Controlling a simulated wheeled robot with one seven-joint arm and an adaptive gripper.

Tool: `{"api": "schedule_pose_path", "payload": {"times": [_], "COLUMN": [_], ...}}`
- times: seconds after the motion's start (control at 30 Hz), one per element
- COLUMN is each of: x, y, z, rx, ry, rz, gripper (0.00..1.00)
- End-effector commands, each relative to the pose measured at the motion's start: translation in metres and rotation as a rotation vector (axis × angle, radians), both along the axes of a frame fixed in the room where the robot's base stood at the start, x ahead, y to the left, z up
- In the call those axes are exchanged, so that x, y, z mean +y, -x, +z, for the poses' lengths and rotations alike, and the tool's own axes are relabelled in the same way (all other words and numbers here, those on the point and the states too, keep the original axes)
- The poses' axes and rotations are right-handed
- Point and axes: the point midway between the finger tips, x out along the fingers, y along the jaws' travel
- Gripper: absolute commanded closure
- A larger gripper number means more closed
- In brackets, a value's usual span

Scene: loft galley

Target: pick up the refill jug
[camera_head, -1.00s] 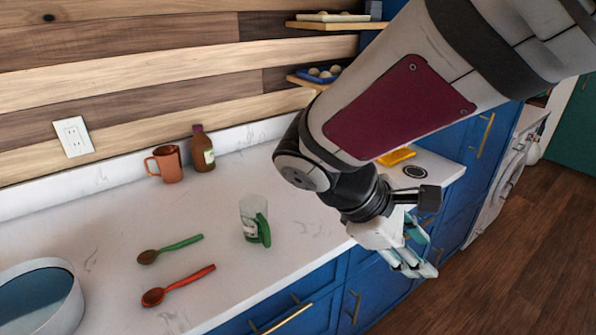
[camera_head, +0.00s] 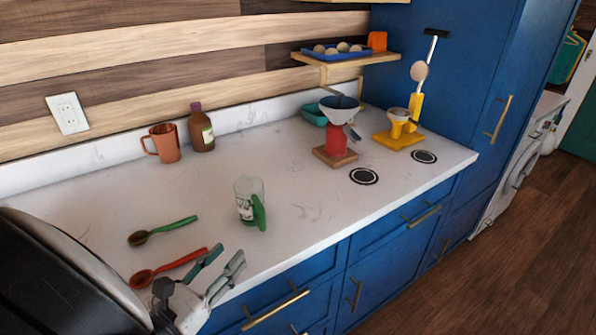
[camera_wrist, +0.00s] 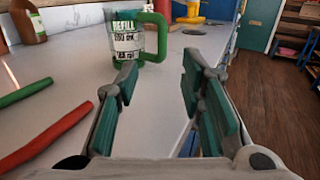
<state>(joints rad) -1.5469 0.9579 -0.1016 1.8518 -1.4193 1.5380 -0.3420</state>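The refill jug (camera_head: 246,200) is a clear cup with a green handle and a printed label. It stands upright on the white counter, and its handle faces right and toward the front edge. In the wrist view the jug (camera_wrist: 125,42) stands ahead, left of centre, with "REFILL" readable on its label and the green handle on its right. My gripper (camera_head: 226,262) is at the counter's front edge, left of and nearer than the jug. In the wrist view my gripper (camera_wrist: 158,85) has its green-padded fingers apart with nothing between them. The jug is beyond the fingertips, not touched.
A green spoon (camera_head: 165,231) and a red spoon (camera_head: 170,267) lie close to my gripper. An orange mug (camera_head: 163,143) and a brown bottle (camera_head: 201,130) stand behind. A red stand with a funnel (camera_head: 341,128) is at right.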

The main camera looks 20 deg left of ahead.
Motion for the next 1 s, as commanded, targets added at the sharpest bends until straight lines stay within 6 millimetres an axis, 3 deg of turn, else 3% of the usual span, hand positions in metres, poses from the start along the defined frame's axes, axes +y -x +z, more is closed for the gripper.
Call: {"api": "schedule_pose_path", "payload": {"times": [0.3,0.67,1.0], "x": [-0.015,-0.021,-0.031], "y": [-0.058,-0.082,-0.123], "z": [0.001,0.001,0.002], "rx": [0.0,0.0,0.002], "ry": [0.001,0.001,-0.001], "rz": [-0.008,-0.007,-0.007], "gripper": [0.64,0.64,0.64]}}
